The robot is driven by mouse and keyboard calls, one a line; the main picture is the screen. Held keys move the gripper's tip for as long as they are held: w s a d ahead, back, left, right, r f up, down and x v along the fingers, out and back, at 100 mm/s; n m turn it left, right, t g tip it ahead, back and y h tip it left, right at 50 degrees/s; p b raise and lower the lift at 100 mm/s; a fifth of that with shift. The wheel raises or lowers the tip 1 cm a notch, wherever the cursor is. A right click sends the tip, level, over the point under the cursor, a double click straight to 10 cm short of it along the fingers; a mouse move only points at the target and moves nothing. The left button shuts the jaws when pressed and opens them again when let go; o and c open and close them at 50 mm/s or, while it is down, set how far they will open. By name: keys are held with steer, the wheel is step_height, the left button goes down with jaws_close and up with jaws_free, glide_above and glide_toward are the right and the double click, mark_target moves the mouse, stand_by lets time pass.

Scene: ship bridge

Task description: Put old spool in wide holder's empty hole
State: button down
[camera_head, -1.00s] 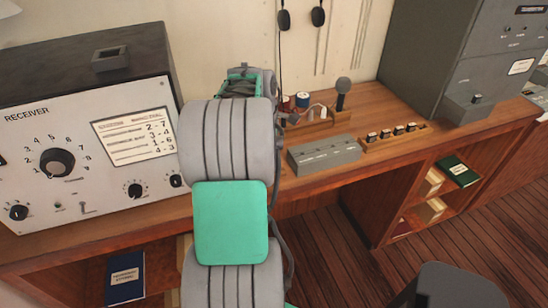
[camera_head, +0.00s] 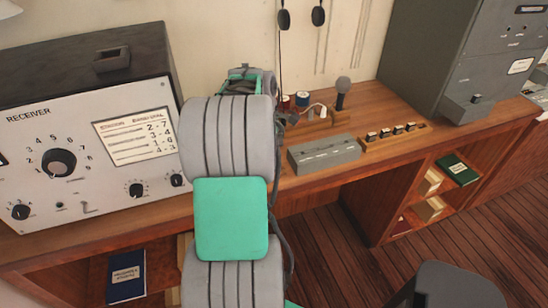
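A spool with a blue top (camera_head: 302,99) and a red spool (camera_head: 286,103) stand close together on the desk, just right of my arm. Which of them is the old one I cannot tell. A wooden holder (camera_head: 322,121) is beside them, with a small white item at it and the microphone at its right end. Its holes are too small to make out, and its left part is hidden. My arm rises through the middle of the head view and bends over the desk.
A grey box (camera_head: 324,153) lies in front of the holder. A long wooden rack (camera_head: 394,137) with several small dark items is right of it. The microphone (camera_head: 342,92) stands upright. The large receiver (camera_head: 92,140) fills the left; a grey cabinet (camera_head: 465,60) stands right.

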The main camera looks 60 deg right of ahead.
stand_by(0.3)
steer(key=c, duration=0.9)
jaws_free()
steer(key=shift+c, duration=0.2)
steer(key=r, duration=0.5)
steer(key=w+r, duration=0.1)
steer(key=r, duration=0.1)
steer(key=shift+a+r+p, duration=0.2)
steer(key=shift+r+p, duration=0.1)
steer(key=shift+r, duration=0.05)
